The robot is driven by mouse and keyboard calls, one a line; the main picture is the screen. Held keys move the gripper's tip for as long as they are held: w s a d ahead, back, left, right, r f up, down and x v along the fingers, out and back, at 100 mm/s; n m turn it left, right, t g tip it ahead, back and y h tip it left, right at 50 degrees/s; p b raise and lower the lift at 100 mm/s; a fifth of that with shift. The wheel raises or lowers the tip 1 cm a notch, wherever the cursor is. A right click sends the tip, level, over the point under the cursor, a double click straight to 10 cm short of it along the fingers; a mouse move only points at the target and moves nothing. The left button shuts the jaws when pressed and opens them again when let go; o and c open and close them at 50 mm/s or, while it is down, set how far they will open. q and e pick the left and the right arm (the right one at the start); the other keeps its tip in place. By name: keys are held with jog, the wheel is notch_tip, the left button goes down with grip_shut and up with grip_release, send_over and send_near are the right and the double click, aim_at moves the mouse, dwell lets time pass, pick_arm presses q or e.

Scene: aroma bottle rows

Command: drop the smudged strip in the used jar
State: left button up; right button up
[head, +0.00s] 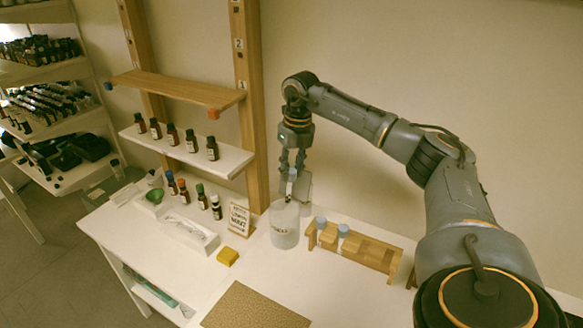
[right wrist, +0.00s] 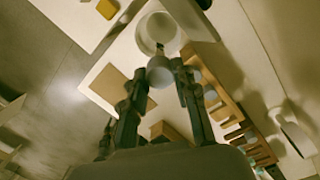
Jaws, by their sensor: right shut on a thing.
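My right gripper (head: 291,158) points down and is shut on the smudged strip, whose pale blue rounded top (head: 292,174) shows between the fingers. In the right wrist view my right gripper (right wrist: 162,68) holds it by this pale round end (right wrist: 160,76), with a dark tip beyond it over the jar. The used jar (head: 285,232) is a whitish, see-through jar with a dark label, on the table right below the gripper. Its round mouth also shows in the right wrist view (right wrist: 143,30). I cannot tell whether the strip touches the rim. My left gripper is out of view.
A wooden rack (head: 372,253) with blue-topped pieces stands close right of the jar. A lettered card (head: 239,219) and a yellow block (head: 227,256) are to its left. Small bottles line a white shelf (head: 230,160). A brown mat (head: 250,308) lies in front.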

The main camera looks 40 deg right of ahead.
notch_tip(320, 180, down, 3)
jog(key=shift+r+b, duration=0.1)
jog(key=shift+b, duration=0.9)
jog(key=shift+f+b, duration=1.65)
jog(key=shift+f, duration=1.45)
jog(key=o, duration=1)
jog(key=shift+c, duration=0.2)
jog(key=r, duration=0.8)
jog(key=s+r, duration=0.1)
jog(key=r, duration=0.3)
jog(key=shift+d, duration=0.2)
jog(key=shift+a+f, duration=0.1)
